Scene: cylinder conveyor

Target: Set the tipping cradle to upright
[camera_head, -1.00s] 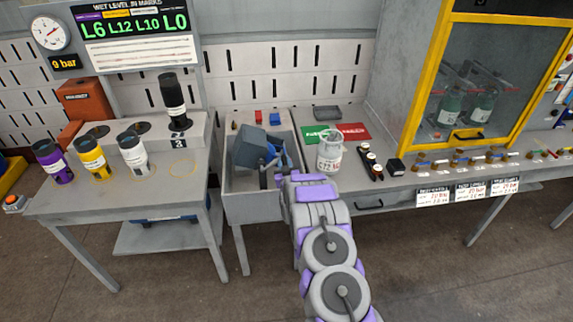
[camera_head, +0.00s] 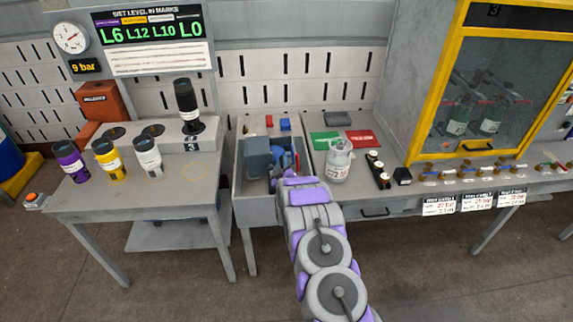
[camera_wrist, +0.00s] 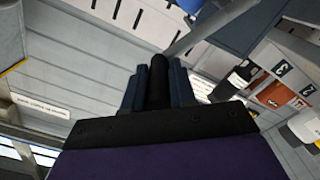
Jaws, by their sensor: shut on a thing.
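The tipping cradle (camera_head: 258,156) is a blue-grey block with brighter blue parts beside it, in the grey bench tray left of centre. It stands nearly upright in the head view. My gripper (camera_head: 283,178) is at the cradle's near right side and partly hidden by my purple and grey arm. In the wrist view my gripper (camera_wrist: 157,92) has its dark blue fingers shut around a black handle (camera_wrist: 158,72). A grey rod (camera_wrist: 200,35) runs from near this handle to the upper right. The cradle's base is hidden.
A white canister (camera_head: 339,162) stands on the bench right of the tray (camera_head: 240,190), near green and red mats (camera_head: 362,138). Purple, yellow and white bottles (camera_head: 147,158) stand on the left table. A yellow-framed cabinet (camera_head: 437,90) rises at the right.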

